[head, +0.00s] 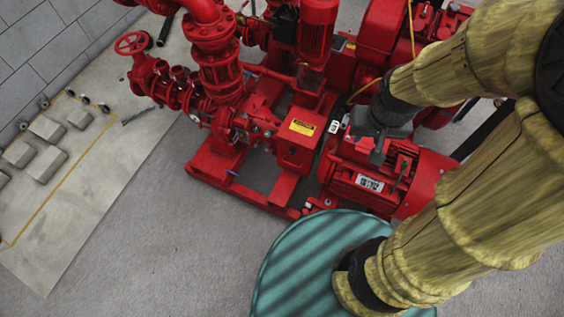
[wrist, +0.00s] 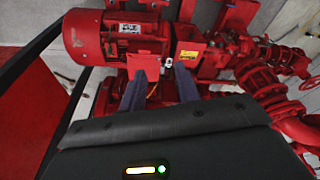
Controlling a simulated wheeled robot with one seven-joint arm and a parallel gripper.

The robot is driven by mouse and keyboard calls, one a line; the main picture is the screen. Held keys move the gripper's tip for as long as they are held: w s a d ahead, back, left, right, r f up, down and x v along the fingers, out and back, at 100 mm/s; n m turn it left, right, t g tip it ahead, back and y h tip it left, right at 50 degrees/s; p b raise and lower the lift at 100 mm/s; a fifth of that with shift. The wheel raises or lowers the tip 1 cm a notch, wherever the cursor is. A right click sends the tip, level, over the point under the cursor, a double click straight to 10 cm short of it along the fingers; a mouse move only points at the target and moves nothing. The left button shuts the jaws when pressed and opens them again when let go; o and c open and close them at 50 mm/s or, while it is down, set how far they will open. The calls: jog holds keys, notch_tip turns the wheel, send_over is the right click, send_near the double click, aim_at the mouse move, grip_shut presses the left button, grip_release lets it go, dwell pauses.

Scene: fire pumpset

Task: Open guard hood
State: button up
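The guard hood (head: 297,153) is a red box with a yellow warning label, between the red pump and the red motor (head: 385,185). It sits closed-looking over the coupling area; it also shows in the wrist view (wrist: 187,66), beyond the right finger. A small white piece (head: 335,127) is at the hood's motor-side edge. My gripper (head: 374,150) is above the motor, to the right of the hood and apart from it. In the wrist view its two grey fingers (wrist: 160,88) are spread, with nothing clearly held between them. The fingertips' exact height above the motor cannot be told.
Red pipes and a valve handwheel (head: 133,43) rise at the back left. A green striped round surface (head: 305,265) is at the front, under my arm. A pale slab with several blocks (head: 48,163) lies at the left. The grey floor at front left is clear.

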dwell(0.3)
jog(key=w+a+f+m+t+y+b, duration=0.15)
jog(key=w+f+b, duration=0.5)
jog(key=f, duration=0.65)
jog(key=w+a+f+m+t+b, duration=0.15)
jog(key=w+f+b, duration=0.25)
jog(key=f+b, duration=0.7)
jog(key=w+a+f+m+t+y+b, duration=0.15)
jog(key=w+f+b, duration=0.4)
jog(key=f, duration=0.95)
jog(key=s+a+f+m+t+y+b, duration=0.1)
jog(key=f+m+b, duration=0.4)
jog(key=f+b, duration=0.5)
jog(key=s+a+f+m+t+y+b, duration=0.2)
jog(key=f+b, duration=0.9)
jog(key=f, duration=0.8)
jog(key=a+m+t+y, duration=0.1)
jog(key=a+m+t, duration=0.1)
jog(key=m+t, duration=0.1)
jog(key=shift+s+f+t+b, duration=0.2)
jog(key=shift+t+b, duration=0.1)
jog(key=shift+t, duration=0.45)
